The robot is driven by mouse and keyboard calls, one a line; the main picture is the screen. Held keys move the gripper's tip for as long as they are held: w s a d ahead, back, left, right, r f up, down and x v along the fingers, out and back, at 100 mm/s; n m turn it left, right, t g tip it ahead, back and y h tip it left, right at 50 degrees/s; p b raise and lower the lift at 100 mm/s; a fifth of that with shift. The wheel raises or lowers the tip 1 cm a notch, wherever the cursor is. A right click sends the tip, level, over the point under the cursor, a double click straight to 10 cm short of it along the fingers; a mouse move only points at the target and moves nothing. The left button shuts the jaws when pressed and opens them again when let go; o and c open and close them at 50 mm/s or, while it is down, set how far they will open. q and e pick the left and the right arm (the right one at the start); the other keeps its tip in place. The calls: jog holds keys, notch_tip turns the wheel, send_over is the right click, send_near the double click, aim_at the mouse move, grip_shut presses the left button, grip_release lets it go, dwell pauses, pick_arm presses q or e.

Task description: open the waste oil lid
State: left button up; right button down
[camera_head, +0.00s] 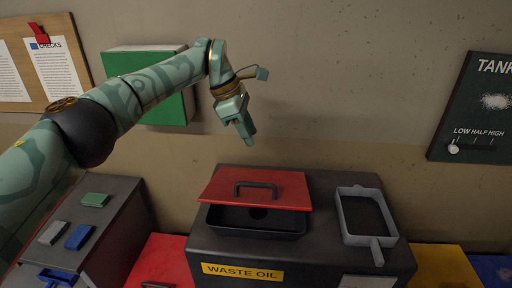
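The waste oil lid (280,183) is a red flap with a dark handle (255,188) on its top. It stands tilted up at its front edge, over a black basin (235,220) with a dark round hole, on the dark unit labelled WASTE OIL (242,272). My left gripper (246,139) hangs above and behind the lid, a little to its left, pointing down. It is apart from the lid and handle, and I see nothing held. Its fingers look close together, but I cannot tell whether they are shut. My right gripper is not in view.
A grey tray with a handle (345,223) lies on the unit's right side. A dark cabinet (120,215) with small green, grey and blue items stands left. A green box (155,57) and a tank gauge panel (477,110) are on the wall. Space above the lid is clear.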

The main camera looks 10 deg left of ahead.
pick_arm(q)
jog(key=v, duration=1)
jog(key=shift+r+p, duration=0.15)
jog(key=shift+p, duration=0.2)
